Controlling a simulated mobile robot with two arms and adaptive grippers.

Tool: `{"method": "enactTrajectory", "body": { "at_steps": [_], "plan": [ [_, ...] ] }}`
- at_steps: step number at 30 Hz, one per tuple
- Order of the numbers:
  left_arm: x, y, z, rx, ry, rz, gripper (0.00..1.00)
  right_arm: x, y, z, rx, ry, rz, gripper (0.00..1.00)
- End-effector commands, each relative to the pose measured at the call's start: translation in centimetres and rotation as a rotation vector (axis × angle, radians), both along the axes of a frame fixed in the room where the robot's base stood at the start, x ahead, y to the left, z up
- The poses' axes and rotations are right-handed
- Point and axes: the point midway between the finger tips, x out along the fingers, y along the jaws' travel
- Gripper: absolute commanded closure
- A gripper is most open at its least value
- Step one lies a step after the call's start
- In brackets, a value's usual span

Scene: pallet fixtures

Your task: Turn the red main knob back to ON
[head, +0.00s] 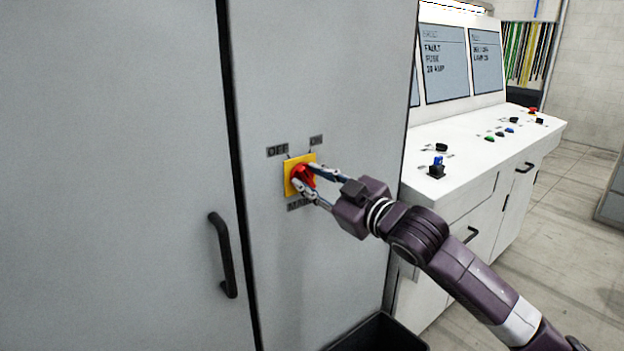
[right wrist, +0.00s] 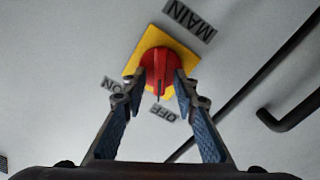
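The red main knob (head: 303,174) sits on a yellow square plate (head: 291,188) on the grey cabinet door, with OFF and ON labels above it and MAIN below. In the right wrist view the knob (right wrist: 160,66) has its raised grip bar pointing toward the OFF label (right wrist: 163,112), with the ON label (right wrist: 109,84) to the left. My right gripper (head: 305,177) has one finger on each side of the knob, and its fingertips appear to press against the knob's sides. The fingers partly cover the knob in the head view. My left gripper is out of view.
A dark door handle (head: 223,255) is on the cabinet to the left. A white control console (head: 470,165) with screens and several buttons stands to the right. A dark open bin (head: 380,334) is below the knob.

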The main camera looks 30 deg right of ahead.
Motion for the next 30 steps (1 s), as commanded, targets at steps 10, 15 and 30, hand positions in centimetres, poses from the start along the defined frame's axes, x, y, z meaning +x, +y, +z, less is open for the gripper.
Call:
{"method": "enactTrajectory", "body": {
  "at_steps": [10,15,30],
  "plan": [
    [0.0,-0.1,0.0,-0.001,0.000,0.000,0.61,0.0,0.0,0.0,0.000,0.000,0.000,1.00],
    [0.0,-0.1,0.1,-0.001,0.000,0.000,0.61,0.0,0.0,0.0,0.011,0.002,0.000,1.00],
    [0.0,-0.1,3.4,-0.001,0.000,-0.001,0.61,0.0,-0.2,0.5,0.304,0.026,0.000,1.00]
  ]
}}
